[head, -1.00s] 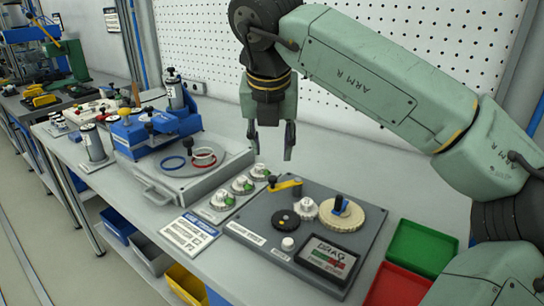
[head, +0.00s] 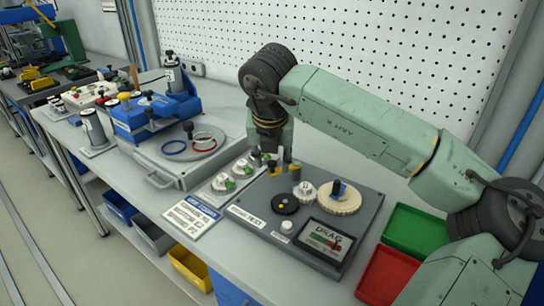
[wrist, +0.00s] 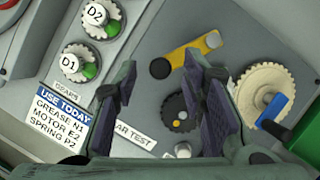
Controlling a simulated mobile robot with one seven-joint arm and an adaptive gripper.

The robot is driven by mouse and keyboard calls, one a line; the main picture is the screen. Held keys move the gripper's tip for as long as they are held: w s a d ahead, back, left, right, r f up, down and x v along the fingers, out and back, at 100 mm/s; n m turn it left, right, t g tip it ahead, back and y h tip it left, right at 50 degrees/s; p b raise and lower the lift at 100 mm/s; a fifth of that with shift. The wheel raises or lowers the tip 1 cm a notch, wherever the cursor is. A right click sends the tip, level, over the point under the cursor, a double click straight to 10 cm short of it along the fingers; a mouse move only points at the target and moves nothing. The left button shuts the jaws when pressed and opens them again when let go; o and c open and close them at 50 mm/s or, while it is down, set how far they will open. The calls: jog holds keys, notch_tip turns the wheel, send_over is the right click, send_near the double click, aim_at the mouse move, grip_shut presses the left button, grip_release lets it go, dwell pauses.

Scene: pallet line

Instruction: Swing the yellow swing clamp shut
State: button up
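The yellow swing clamp (wrist: 187,53) is a short bar with a black knob (wrist: 160,68) at one end and a pale round pivot at the other. In the wrist view it lies on the dark fixture plate (wrist: 145,100), beyond my fingertips. My gripper (wrist: 160,85) is open, its fingers apart with nothing between them. In the head view my gripper (head: 272,163) is low over the plate's back left corner and hides most of the clamp. I cannot tell whether a finger touches it.
A black disc (head: 284,204), a small white gear (head: 304,192) and a larger cream gear with a blue handle (head: 339,198) sit on the plate. Gears on a strip (head: 225,183) stand to the left. Green (head: 420,232) and red (head: 387,272) bins are to the right.

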jog(key=shift+c, duration=0.3)
grip_shut()
dwell(0.6)
